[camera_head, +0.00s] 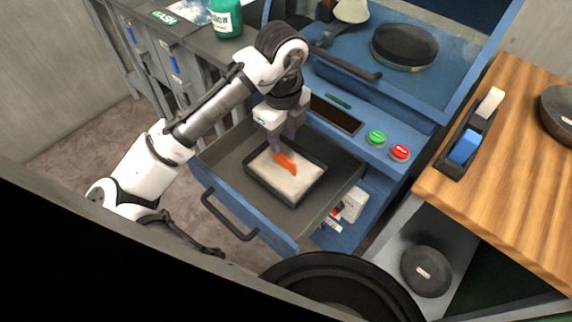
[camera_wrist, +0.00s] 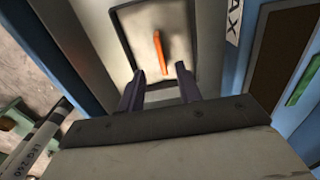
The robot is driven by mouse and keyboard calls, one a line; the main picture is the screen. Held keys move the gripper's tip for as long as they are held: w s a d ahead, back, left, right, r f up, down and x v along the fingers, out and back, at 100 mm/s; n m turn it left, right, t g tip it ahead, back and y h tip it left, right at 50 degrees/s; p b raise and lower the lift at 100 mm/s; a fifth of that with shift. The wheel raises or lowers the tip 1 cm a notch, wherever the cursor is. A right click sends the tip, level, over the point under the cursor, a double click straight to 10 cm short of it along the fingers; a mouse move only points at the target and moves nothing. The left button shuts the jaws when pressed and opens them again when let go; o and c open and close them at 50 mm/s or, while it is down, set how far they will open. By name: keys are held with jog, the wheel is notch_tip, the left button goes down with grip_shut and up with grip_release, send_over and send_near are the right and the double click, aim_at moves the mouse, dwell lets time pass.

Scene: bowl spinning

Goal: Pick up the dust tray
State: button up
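The dust tray (camera_head: 258,187) is a shallow, dark-rimmed rectangular tray with a pale, dusty inside. It lies in the pulled-out drawer of the blue machine and also shows at the top of the wrist view (camera_wrist: 196,35). A narrow orange piece (camera_head: 286,163) is at its middle; whether it is a handle fixed to the tray cannot be told. My gripper (camera_head: 280,150) is over the tray, pointing down. In the wrist view its two fingers (camera_wrist: 159,69) are apart with nothing between them, and the orange piece (camera_wrist: 160,52) shows just beyond the tips.
The drawer's walls (camera_head: 220,185) surround the tray, and its front has a dark handle (camera_head: 228,215). Green (camera_head: 377,138) and red (camera_head: 400,152) buttons are to the right. A wooden table (camera_head: 515,150) stands at right; a grey bench (camera_head: 180,40) with a green jar (camera_head: 226,18) is at upper left.

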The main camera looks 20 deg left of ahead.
jog(key=f, duration=0.9)
jog(key=shift+d+f, duration=0.1)
jog(key=shift+d, duration=0.15)
grip_shut()
